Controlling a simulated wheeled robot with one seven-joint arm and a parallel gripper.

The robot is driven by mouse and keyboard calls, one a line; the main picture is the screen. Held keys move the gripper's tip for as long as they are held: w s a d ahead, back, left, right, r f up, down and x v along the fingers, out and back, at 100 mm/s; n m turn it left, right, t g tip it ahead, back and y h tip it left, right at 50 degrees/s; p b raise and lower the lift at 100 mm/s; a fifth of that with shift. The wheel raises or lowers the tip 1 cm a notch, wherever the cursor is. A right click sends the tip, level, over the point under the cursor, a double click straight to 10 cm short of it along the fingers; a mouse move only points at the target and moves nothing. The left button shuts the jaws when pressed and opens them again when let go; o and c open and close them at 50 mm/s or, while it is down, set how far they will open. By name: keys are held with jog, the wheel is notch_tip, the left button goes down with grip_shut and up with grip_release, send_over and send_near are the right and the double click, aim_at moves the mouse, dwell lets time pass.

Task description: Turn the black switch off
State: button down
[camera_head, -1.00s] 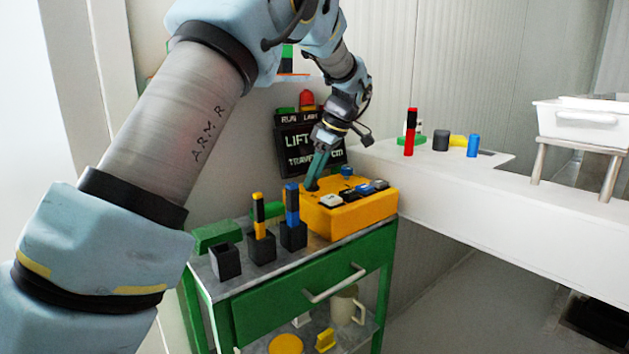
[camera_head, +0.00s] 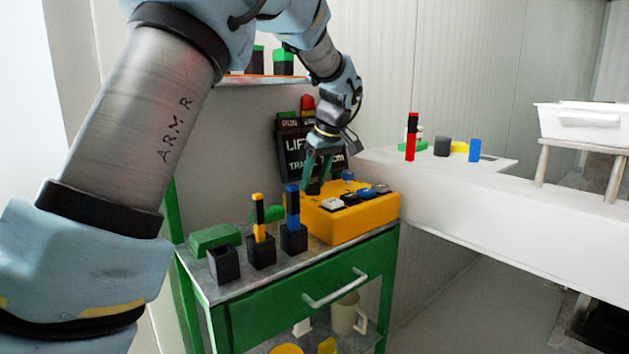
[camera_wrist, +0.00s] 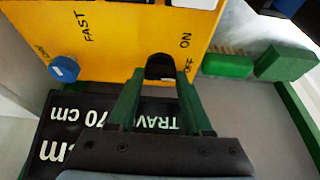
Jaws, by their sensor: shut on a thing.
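The black switch (camera_wrist: 160,66) is a rounded knob on the yellow control box (camera_wrist: 110,68), beside the ON and OFF labels. It sits between the green fingertips of my gripper (camera_wrist: 161,76) in the wrist view. My gripper is shut on the knob, one finger on each side. In the head view my gripper (camera_head: 318,178) reaches down to the back left of the yellow box (camera_head: 350,219). There the black switch (camera_head: 313,188) is small and partly hidden by the fingers.
A blue knob (camera_wrist: 64,68) with FAST lettering is on the same box. Several rocker switches (camera_head: 350,198) sit on its top. A dark display (camera_head: 300,145) stands behind. Black holders (camera_head: 262,251) and green blocks (camera_head: 215,238) stand left on the green cart.

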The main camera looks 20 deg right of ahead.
jog(key=c, duration=0.6)
grip_release()
jog(key=v, duration=1)
jog(key=shift+s+r, duration=0.2)
jog(key=shift+r, duration=0.15)
jog(key=shift+s, duration=0.1)
